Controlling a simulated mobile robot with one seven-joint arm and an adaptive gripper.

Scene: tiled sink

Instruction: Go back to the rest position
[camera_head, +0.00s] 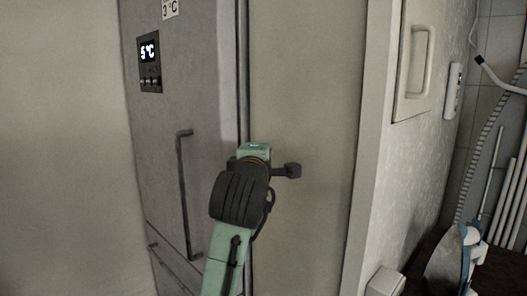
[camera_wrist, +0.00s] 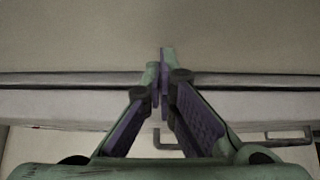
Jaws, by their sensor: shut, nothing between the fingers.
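My gripper shows in the wrist view (camera_wrist: 161,75), with its two green and purple fingers together and nothing between them. It points at a pale flat surface with a dark horizontal strip near the fingertips; I cannot tell whether they touch it. In the head view, my green and black arm reaches up from the bottom centre. It stands in front of a grey fridge (camera_head: 205,100) and the beige panel (camera_head: 305,90) beside it. The fingers themselves are hidden behind the arm there.
A textured wall (camera_head: 415,180) stands to the right. A plain wall (camera_head: 65,150) fills the left.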

